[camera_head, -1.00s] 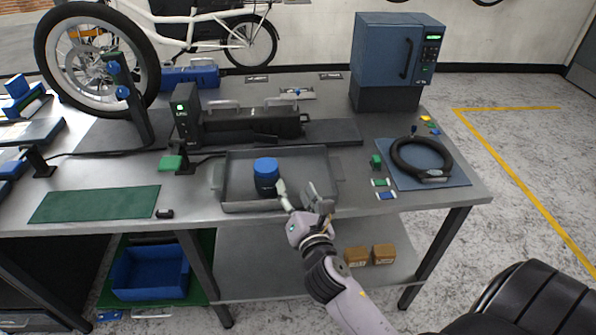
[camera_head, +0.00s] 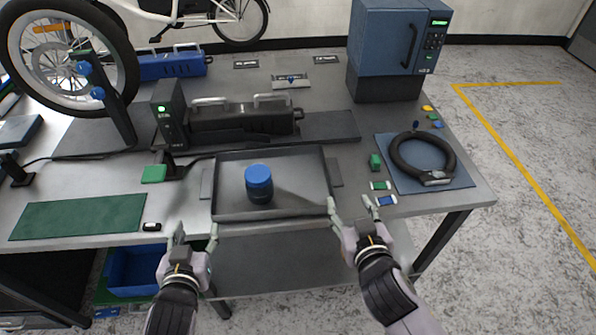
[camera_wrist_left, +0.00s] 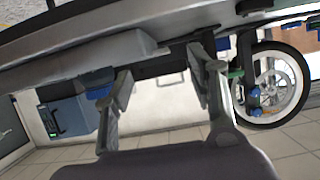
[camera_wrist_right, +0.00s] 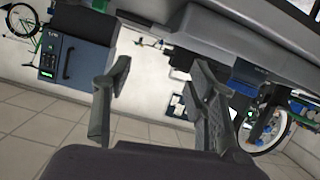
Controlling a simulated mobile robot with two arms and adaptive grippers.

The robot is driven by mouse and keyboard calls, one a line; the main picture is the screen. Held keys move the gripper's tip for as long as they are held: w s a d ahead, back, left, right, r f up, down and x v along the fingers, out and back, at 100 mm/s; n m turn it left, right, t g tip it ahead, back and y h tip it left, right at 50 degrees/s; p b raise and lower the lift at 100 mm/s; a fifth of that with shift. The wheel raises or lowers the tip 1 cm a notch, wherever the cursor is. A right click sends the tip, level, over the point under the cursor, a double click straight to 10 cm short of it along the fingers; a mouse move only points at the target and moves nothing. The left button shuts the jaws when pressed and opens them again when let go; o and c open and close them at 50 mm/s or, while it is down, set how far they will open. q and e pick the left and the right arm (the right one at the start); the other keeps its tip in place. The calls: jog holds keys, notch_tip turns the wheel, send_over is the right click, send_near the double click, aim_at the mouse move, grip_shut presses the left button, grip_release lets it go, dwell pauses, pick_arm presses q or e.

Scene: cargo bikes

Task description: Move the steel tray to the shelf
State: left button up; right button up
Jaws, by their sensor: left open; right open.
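The steel tray (camera_head: 232,205) lies flat on the workbench, with a handle at its left and right ends. A dark jar with a blue lid (camera_head: 259,184) stands upright in it. My left gripper (camera_head: 196,232) is open and empty at the bench's front edge, below and left of the tray's front left corner. My right gripper (camera_head: 350,208) is open and empty near the tray's front right corner; whether it touches the tray is unclear. The likely shelf is the grey lower shelf (camera_head: 290,262) under the bench, partly hidden by my arms.
A black case (camera_head: 240,125) with handles is behind the tray. A green mat (camera_head: 80,217) lies left, and a blue mat (camera_head: 457,178) with a black ring lies right. A blue oven (camera_head: 385,45) stands at the back. A blue bin (camera_head: 135,270) sits low left.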

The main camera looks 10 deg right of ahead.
aim_at(207, 182)
pick_arm(q)
jog(key=r, duration=0.3)
jog(key=shift+w+d, duration=0.2)
pick_arm(e)
jog(key=shift+s+d+m, duration=0.1)
jog(key=shift+s+m, duration=0.1)
jog(key=shift+m, duration=0.5)
pick_arm(q)
jog(key=x, duration=1.7)
jog(key=shift+w+r, duration=0.15)
jog(key=shift+w, duration=0.15)
pick_arm(e)
jog(key=x, duration=1.7)
jog(key=shift+w+f, duration=0.15)
jog(key=shift+f, duration=0.1)
pick_arm(q)
jog(key=shift+c, duration=0.3)
pick_arm(e)
jog(key=shift+c, duration=0.3)
pick_arm(q)
grip_shut()
pick_arm(e)
grip_shut()
pick_arm(q)
jog(key=shift+r, duration=0.1)
pick_arm(e)
jog(key=shift+r, duration=0.1)
